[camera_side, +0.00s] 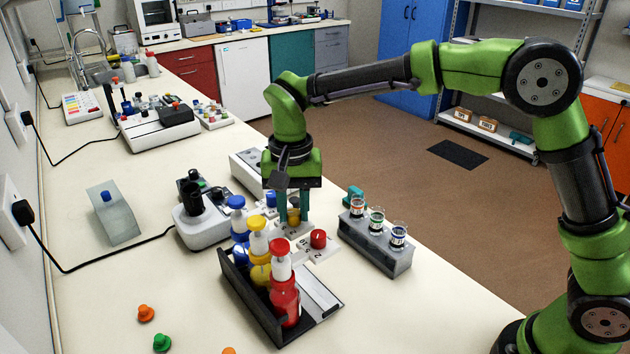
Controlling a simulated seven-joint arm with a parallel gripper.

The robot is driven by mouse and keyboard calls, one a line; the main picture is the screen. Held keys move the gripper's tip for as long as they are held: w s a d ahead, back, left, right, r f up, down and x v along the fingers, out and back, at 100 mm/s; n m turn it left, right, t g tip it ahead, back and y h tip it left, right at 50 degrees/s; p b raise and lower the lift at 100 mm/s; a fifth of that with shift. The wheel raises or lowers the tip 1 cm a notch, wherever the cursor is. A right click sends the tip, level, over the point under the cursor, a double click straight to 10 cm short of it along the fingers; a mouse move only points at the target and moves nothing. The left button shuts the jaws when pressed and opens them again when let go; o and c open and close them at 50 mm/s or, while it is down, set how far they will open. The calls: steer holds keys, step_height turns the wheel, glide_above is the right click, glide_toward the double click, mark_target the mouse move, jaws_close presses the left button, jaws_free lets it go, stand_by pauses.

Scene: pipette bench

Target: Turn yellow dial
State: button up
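The yellow dial (294,216) stands on a small white plate on the bench, in a row between a blue dial (271,199) and a red dial (318,239). My gripper (294,218) points straight down over it. Its two teal fingers are apart, one on each side of the yellow dial. Whether they press on the dial is too small to tell. The fingers partly cover the dial's plate, and its markings cannot be read.
A black rack (262,309) with blue, yellow and red bottles stands just in front of the dials. A grey rack (368,252) with three vials is to the right. A black-and-white device (202,225) stands left. Small orange and green knobs lie front left.

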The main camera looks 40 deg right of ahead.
jaws_close()
steer(key=shift+n, duration=0.3)
steer(key=n, duration=0.3)
steer(key=shift+n, duration=0.3)
steer(key=n, duration=0.3)
steer(key=shift+n, duration=0.3)
steer(key=n, duration=0.4)
steer(key=shift+n, duration=2.1)
